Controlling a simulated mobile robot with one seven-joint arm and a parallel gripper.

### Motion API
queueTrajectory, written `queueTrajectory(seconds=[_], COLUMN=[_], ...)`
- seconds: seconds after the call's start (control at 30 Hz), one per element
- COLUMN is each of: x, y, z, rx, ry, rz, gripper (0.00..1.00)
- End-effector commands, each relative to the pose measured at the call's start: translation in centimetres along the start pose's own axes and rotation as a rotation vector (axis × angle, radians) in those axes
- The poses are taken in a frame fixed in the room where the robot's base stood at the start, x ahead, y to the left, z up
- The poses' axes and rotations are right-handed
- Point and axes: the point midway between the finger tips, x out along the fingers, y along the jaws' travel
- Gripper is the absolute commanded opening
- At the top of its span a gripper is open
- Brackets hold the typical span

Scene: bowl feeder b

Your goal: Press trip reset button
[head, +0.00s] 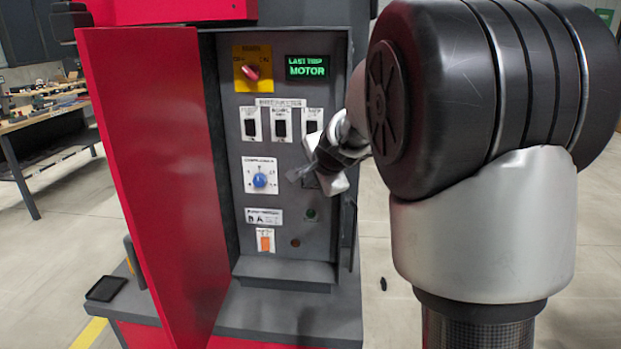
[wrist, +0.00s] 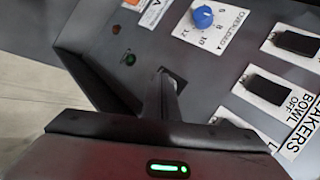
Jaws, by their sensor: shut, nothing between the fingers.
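The open control panel (head: 235,215) faces me in the head view. My gripper (head: 292,175) is shut and empty in front of its right side, beside the blue knob.
The blue knob (head: 260,180), orange switch (head: 265,241), several breaker switches (head: 279,124) and red main switch (head: 251,72) are close by. A green display (head: 307,67) reads "LAST TRIP MOTOR". The red door (head: 160,180) stands open at left.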

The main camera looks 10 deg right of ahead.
Motion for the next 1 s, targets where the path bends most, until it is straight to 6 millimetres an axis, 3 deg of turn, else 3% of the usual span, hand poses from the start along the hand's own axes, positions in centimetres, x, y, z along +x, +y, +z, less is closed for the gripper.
queueTrajectory(seconds=[1.0], x=[0.59], y=[-0.48], z=[-0.50], rx=[0.000], ry=[0.001], rz=[-0.001], gripper=[0.00])
